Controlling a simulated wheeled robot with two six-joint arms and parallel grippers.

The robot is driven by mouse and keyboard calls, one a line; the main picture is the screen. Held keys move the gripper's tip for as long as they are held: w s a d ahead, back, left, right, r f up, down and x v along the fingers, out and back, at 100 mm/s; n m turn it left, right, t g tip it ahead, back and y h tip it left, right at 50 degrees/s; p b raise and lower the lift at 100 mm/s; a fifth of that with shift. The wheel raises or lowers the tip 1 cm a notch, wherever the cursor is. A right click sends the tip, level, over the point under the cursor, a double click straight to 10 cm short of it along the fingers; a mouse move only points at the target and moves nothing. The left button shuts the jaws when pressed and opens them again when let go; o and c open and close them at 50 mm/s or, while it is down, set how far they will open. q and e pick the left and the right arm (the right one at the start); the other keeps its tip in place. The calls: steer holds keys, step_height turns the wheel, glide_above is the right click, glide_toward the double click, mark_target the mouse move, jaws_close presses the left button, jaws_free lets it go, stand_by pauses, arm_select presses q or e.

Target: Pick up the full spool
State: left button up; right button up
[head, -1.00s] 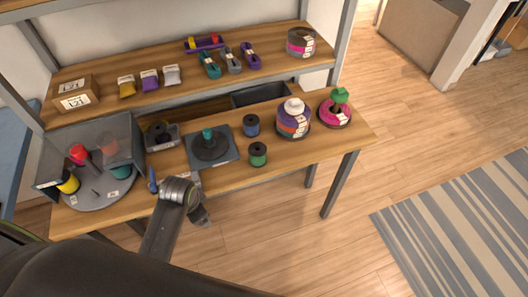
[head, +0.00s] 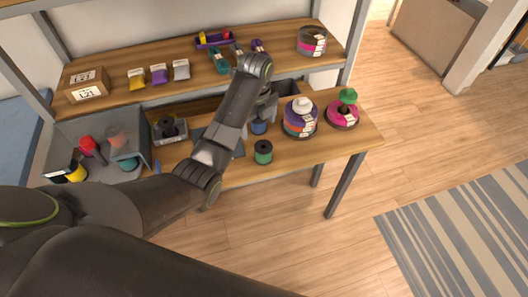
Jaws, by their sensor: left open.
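Two spools stand on the lower wooden bench: a dark blue spool (head: 259,127) and, nearer the front edge, a green spool (head: 263,152). I cannot tell for certain which one is the full spool. My left gripper (head: 263,112) is open, pointing down at the blue spool's upper part. My wrist and forearm cover much of it, so whether the fingers touch the spool is unclear. The green spool stands free just in front. My right gripper is not in view.
A stack of colored rings (head: 299,117) and a pink ring with a green top (head: 342,113) stand to the right. A grey machine (head: 169,129) and a clear-covered turntable stand left. The upper shelf (head: 200,92) overhangs the back.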

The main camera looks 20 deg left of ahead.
arm_select(q)
step_height(320, 180, up, 2)
steer(key=w+d+m, duration=0.1)
steer(key=w+m, duration=0.1)
steer(key=b, duration=0.5)
glide_toward(263, 149)
steer(key=w, duration=0.2)
steer(key=f, duration=0.7)
steer(key=shift+s+a+f, duration=0.1)
steer(key=shift+s, duration=0.1)
steer(key=f, duration=0.2)
steer(key=f+p, duration=0.1)
steer(key=f, duration=0.1)
steer(key=shift+s+f, duration=0.1)
steer(key=shift+s, duration=0.15)
steer(key=shift+f, duration=0.6)
steer(key=shift+c, duration=0.3)
steer(key=c, duration=1)
